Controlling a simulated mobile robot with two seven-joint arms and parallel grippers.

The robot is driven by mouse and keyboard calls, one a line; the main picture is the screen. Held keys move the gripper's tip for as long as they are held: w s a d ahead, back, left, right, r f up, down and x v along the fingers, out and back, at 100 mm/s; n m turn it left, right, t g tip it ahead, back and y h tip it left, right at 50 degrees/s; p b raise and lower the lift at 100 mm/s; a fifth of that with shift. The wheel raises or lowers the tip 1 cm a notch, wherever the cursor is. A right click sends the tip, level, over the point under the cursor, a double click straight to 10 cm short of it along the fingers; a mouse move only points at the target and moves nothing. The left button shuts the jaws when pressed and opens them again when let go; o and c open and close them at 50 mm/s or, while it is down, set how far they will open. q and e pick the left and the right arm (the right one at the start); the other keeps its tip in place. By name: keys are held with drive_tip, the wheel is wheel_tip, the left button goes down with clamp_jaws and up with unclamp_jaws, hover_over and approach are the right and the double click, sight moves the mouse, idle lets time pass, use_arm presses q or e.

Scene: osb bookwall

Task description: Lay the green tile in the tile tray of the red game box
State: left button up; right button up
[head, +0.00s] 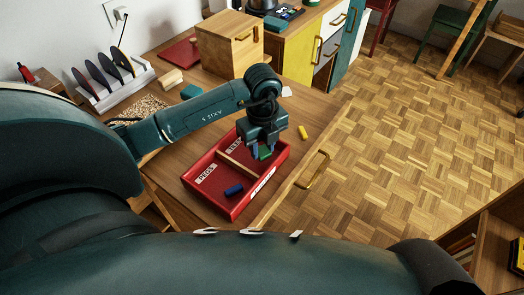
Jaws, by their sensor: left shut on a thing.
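The red game box (226,207) lies open on the wooden counter. A light wooden divider (236,167) splits it into a near compartment with a "PEGS" label (206,174) and a far compartment with a partly hidden label (235,145). My left gripper (262,151) points down over the far compartment and is shut on the green tile (264,153). I cannot tell whether the tile touches the box floor. A blue peg (233,190) lies in the near compartment. My right gripper is not in view.
A yellow piece (303,132) lies on the counter right of the box. A wooden box (230,45) stands behind, near a teal block (191,91) and a white rack (112,88) of dark discs. The counter's right edge runs close to the red box.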

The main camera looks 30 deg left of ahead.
sight(262, 151)
use_arm(q)
drive_tip(key=shift+f, duration=1.3)
drive_tip(key=shift+f, duration=0.15)
drive_tip(key=o, duration=0.9)
drive_tip(key=shift+o, duration=0.2)
wheel_tip(262, 151, up, 12)
drive_tip(key=shift+r, duration=0.2)
drive_tip(key=shift+s, duration=0.1)
